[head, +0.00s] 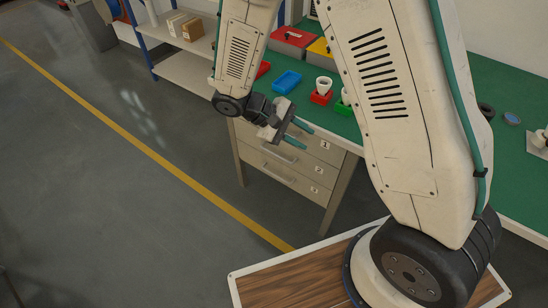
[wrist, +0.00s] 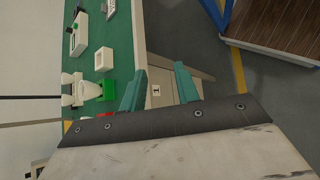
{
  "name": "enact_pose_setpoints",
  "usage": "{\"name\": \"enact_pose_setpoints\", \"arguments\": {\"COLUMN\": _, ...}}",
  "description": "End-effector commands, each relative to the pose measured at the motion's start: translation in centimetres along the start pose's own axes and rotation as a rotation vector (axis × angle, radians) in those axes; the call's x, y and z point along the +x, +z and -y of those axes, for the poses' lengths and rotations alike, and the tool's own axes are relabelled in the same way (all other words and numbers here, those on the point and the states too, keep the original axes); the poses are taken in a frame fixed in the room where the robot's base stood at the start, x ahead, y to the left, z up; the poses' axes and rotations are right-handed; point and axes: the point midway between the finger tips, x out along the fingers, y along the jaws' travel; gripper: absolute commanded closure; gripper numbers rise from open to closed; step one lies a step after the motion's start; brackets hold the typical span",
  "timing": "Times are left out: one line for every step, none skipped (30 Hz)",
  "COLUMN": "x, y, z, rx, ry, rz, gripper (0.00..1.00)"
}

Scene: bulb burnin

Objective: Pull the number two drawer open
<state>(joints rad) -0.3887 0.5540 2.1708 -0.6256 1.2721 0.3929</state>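A pale drawer unit stands under the green bench in the head view, its drawers all looking shut. The number two drawer (head: 302,164) is the middle one, with a bar handle (head: 280,154). The number one drawer (head: 332,153) is above it and the number three drawer (head: 300,184) below. My gripper (head: 300,133) is open and empty, in front of the top drawer and above the number two handle in the picture. It hides the top drawer's handle. In the wrist view, the "1" label (wrist: 155,90) shows between my open teal fingers (wrist: 160,86); the number two handle cannot be made out.
The green bench top (head: 512,165) holds a blue tray (head: 287,82), a red holder (head: 321,97) with a white cup, and red and yellow bins. A shelf rack (head: 185,70) stands at the left. The grey floor (head: 110,200) before the drawers is clear.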

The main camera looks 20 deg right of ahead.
Motion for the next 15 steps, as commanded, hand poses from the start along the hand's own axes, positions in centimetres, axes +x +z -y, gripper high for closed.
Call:
{"name": "enact_pose_setpoints", "arguments": {"x": 0.8, "y": -2.1, "z": 0.9, "rx": -0.014, "ry": 0.063, "rz": 0.014, "gripper": 0.69}}
{"name": "enact_pose_setpoints", "arguments": {"x": 1.2, "y": -3.2, "z": 1.3, "rx": -0.015, "ry": 0.100, "rz": 0.016, "gripper": 0.69}}
{"name": "enact_pose_setpoints", "arguments": {"x": 1.8, "y": -4.8, "z": 1.8, "rx": -0.018, "ry": 0.150, "rz": 0.016, "gripper": 0.69}}
{"name": "enact_pose_setpoints", "arguments": {"x": 2.2, "y": -5.9, "z": 2.3, "rx": -0.018, "ry": 0.187, "rz": 0.015, "gripper": 0.69}}
{"name": "enact_pose_setpoints", "arguments": {"x": 2.7, "y": -7.1, "z": 2.7, "rx": -0.018, "ry": 0.225, "rz": 0.011, "gripper": 0.69}}
{"name": "enact_pose_setpoints", "arguments": {"x": 3.3, "y": -8.6, "z": 3.4, "rx": -0.019, "ry": 0.275, "rz": 0.005, "gripper": 0.69}}
{"name": "enact_pose_setpoints", "arguments": {"x": 3.8, "y": -9.8, "z": 3.9, "rx": -0.017, "ry": 0.313, "rz": -0.003, "gripper": 0.69}}
{"name": "enact_pose_setpoints", "arguments": {"x": 4.3, "y": -10.9, "z": 4.4, "rx": -0.015, "ry": 0.351, "rz": -0.013, "gripper": 0.69}}
{"name": "enact_pose_setpoints", "arguments": {"x": 5.0, "y": -12.5, "z": 5.2, "rx": -0.014, "ry": 0.402, "rz": -0.030, "gripper": 0.69}}
{"name": "enact_pose_setpoints", "arguments": {"x": 5.6, "y": -13.7, "z": 5.8, "rx": -0.010, "ry": 0.439, "rz": -0.046, "gripper": 0.69}}
{"name": "enact_pose_setpoints", "arguments": {"x": 6.2, "y": -14.9, "z": 6.4, "rx": -0.007, "ry": 0.476, "rz": -0.064, "gripper": 0.69}}
{"name": "enact_pose_setpoints", "arguments": {"x": 6.9, "y": -16.6, "z": 7.2, "rx": 0.000, "ry": 0.524, "rz": -0.094, "gripper": 0.69}}
{"name": "enact_pose_setpoints", "arguments": {"x": 7.4, "y": -17.8, "z": 7.9, "rx": 0.006, "ry": 0.559, "rz": -0.119, "gripper": 0.69}}
{"name": "enact_pose_setpoints", "arguments": {"x": 8.0, "y": -19.0, "z": 8.5, "rx": 0.014, "ry": 0.593, "rz": -0.147, "gripper": 0.69}}
{"name": "enact_pose_setpoints", "arguments": {"x": 8.6, "y": -20.6, "z": 9.4, "rx": 0.026, "ry": 0.636, "rz": -0.189, "gripper": 0.69}}
